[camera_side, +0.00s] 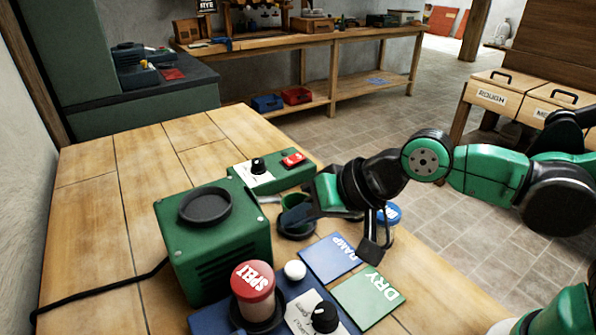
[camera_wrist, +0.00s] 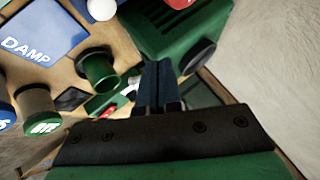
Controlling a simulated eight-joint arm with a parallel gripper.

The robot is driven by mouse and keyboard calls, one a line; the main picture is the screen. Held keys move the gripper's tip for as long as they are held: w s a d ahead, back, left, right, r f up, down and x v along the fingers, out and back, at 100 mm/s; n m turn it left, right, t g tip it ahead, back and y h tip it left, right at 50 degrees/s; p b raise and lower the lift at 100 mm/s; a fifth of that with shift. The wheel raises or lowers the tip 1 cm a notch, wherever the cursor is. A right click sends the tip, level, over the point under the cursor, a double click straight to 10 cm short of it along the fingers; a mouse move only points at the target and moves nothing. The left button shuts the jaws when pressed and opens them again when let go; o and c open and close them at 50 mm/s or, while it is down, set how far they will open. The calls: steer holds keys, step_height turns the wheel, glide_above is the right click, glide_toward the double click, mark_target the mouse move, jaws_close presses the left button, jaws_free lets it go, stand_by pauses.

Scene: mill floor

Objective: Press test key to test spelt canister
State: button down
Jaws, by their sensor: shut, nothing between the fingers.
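The spelt canister (camera_side: 254,298), pinkish with a red lid marked SPELT, stands upright in a dark ring on a blue base at the front. Part of its red lid shows at the top of the wrist view (camera_wrist: 180,3). A red key (camera_side: 293,160) sits on a green control box (camera_side: 270,178) behind the green machine; its lettering is too small to read. It also shows in the wrist view (camera_wrist: 107,111). My gripper (camera_wrist: 157,66) is shut and empty, above the table between the green machine and the DAMP card, apart from the canister.
The green machine (camera_side: 222,245) stands left of my gripper. A white ball knob (camera_side: 295,270) and black dial (camera_side: 325,318) are near the canister. DAMP (camera_side: 330,258) and DRY (camera_side: 368,297) cards lie right. A blue-lidded canister (camera_side: 389,212) is behind my wrist.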

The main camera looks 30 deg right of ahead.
mark_target(300, 271)
steer(key=shift+f, duration=3.55)
steer(key=shift+r, duration=2.5)
steer(key=shift+d, duration=0.1)
steer(key=s+d+r+n+h, duration=0.1)
steer(key=d+h, duration=0.4)
steer(key=d, duration=1)
steer(key=shift+s+d+r+n, duration=0.2)
steer(key=shift+s+r+n, duration=0.2)
steer(key=shift+s+r, duration=0.35)
steer(key=shift+a, duration=0.1)
